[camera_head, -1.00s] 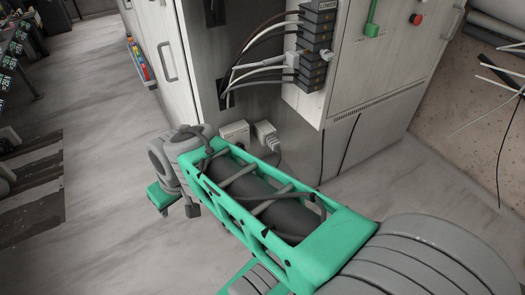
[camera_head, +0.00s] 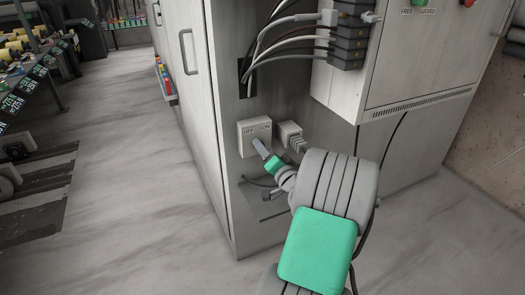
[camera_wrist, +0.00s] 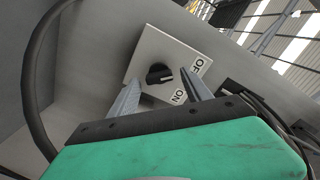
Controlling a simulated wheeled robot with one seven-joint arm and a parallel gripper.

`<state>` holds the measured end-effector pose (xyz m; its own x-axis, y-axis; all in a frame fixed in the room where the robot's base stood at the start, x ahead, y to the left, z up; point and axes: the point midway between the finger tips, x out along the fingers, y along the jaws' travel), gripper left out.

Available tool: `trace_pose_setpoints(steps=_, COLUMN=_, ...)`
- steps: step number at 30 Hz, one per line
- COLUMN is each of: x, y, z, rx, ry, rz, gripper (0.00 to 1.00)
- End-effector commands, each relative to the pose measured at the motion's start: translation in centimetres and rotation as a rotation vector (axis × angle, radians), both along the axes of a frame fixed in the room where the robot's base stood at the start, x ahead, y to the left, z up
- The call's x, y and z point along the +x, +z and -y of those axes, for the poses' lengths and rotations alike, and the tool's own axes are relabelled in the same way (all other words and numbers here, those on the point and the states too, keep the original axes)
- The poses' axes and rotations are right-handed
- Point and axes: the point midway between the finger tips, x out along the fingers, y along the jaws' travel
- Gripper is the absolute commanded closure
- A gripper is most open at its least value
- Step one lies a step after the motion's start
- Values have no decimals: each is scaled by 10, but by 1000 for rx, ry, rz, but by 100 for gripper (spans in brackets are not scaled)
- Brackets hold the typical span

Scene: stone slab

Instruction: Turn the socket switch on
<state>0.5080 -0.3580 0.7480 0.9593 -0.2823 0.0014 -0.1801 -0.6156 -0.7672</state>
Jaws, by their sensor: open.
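The socket switch (camera_head: 256,128) is a pale square box on the side of the grey cabinet, with an OFF label showing. In the wrist view, the switch box (camera_wrist: 150,48) has a round black knob (camera_wrist: 157,73) with a light pointer mark and OFF and ON labels to its right and lower right. Exactly which label the mark points at is hard to tell. My gripper (camera_wrist: 159,80) is open, its two grey fingertips on either side of the knob; contact cannot be told. In the head view, my gripper (camera_head: 262,148) is at the box front, hiding the knob.
A pale plug connector (camera_head: 290,134) with a cable sits just right of the switch. Dark connector blocks (camera_head: 350,45) with several cables hang above. In the wrist view, a thick black cable (camera_wrist: 33,70) curves along the left. The floor (camera_head: 120,190) left of the cabinet is clear.

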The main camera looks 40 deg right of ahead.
Motion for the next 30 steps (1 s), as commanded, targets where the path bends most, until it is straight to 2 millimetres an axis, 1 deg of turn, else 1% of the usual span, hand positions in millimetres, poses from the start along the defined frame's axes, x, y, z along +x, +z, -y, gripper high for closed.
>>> trace_pose_setpoints(steps=1, x=8, y=-1, z=1, rx=-2, ry=3, rz=-2, gripper=43)
trace_pose_setpoints(steps=4, x=16, y=0, z=4, rx=-2, ry=2, rz=-2, gripper=43)
trace_pose_setpoints(steps=12, x=18, y=0, z=5, rx=-1, ry=0, rz=-2, gripper=43)
trace_pose_setpoints(steps=30, x=18, y=0, z=5, rx=-2, ry=0, rz=-2, gripper=92)
